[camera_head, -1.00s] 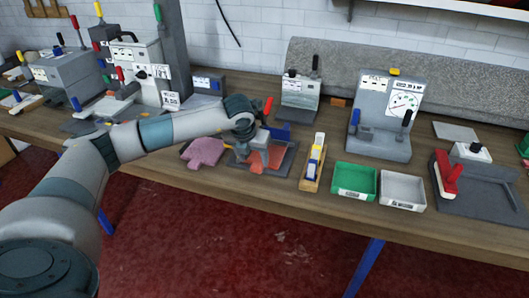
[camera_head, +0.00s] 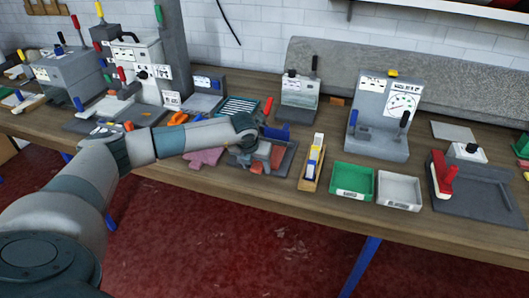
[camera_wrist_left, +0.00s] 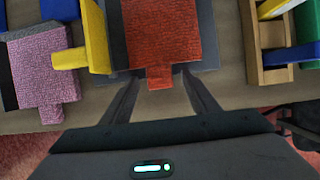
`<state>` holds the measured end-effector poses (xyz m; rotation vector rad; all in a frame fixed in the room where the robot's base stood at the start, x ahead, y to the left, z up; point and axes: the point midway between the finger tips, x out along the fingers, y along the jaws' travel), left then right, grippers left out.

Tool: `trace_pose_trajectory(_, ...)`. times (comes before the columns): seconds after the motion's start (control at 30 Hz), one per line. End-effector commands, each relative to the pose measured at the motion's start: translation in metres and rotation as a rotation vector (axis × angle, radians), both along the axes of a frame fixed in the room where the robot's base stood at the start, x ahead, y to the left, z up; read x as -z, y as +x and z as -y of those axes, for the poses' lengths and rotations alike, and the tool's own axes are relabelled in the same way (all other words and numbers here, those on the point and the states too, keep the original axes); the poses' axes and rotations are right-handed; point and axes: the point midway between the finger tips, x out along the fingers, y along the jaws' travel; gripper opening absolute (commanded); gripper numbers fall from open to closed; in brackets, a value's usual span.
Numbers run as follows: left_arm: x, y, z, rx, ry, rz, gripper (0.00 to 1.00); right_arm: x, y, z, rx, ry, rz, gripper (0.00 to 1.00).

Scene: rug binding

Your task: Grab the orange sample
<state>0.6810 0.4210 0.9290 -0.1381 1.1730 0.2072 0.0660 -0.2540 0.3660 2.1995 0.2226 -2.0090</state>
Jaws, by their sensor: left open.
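The orange sample (camera_wrist_left: 163,35) is a textured orange-red piece with a narrow tab, lying on a dark grey plate (camera_wrist_left: 208,30) in the left wrist view. In the head view its orange-red surface (camera_head: 257,167) shows only partly, because my left gripper (camera_head: 266,156) covers some of it. In the left wrist view my left gripper (camera_wrist_left: 160,90) is open, with one finger on each side of the tab. I cannot tell whether the fingers touch it.
A pink sample (camera_wrist_left: 42,65) and a yellow part (camera_wrist_left: 95,38) are left of the orange sample. A wooden holder (camera_wrist_left: 262,72) is to its right. Green (camera_head: 352,181) and grey (camera_head: 399,190) trays stand further right. A grey device (camera_head: 298,91) stands behind.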

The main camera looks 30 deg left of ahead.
Motion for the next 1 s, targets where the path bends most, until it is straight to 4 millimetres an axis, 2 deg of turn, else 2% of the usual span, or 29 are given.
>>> trace_pose_trajectory(0.37,-0.0002,0.0000,-0.0001,-0.001,0.000,0.000,0.55,0.0004,0.0001,0.0044,-0.001,-0.004,0.000,0.00)
trace_pose_trajectory(0.57,-0.0004,0.0000,-0.0002,-0.001,0.000,0.000,0.09,0.0004,0.0002,0.0047,-0.001,-0.005,0.000,0.00)
trace_pose_trajectory(0.63,-0.0006,0.0001,-0.0002,-0.001,0.000,0.001,0.09,0.0004,0.0003,0.0045,-0.001,-0.005,0.000,0.00)
trace_pose_trajectory(0.67,-0.0006,0.0001,-0.0002,-0.001,0.000,0.001,0.06,0.0004,0.0003,0.0045,-0.001,-0.005,0.000,0.00)
trace_pose_trajectory(1.0,-0.0054,0.0009,-0.0002,-0.001,-0.001,0.002,0.06,0.0049,0.0006,0.0040,-0.001,-0.004,0.001,0.00)
